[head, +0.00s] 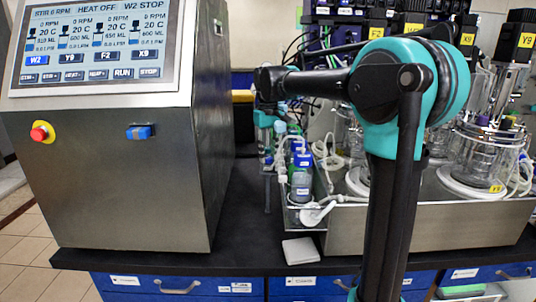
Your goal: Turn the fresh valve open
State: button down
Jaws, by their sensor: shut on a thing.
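My arm reaches left and away past the front of the bench, and its teal end goes down behind the near bottles. My gripper (267,150) is small and partly hidden among tubing, left of the blue-capped bottles (302,160). It is shut on a small part there, which seems to be the fresh valve. The valve's handle and its angle cannot be made out at this size. The fingertips are not clear either.
A steel control cabinet (135,185) with a lit screen (95,45) stands left. Its screen reads HEAT OFF and W2 STOP. Glass vessels (485,150) stand in a steel tray (460,225) at right. A white square pad (301,251) lies on the black bench top (240,235).

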aim_at(268, 157)
jog(key=n, duration=0.3)
jog(key=shift+n, duration=2.3)
jog(key=c, duration=1.2)
grip_release()
notch_tip(268, 157, up, 12)
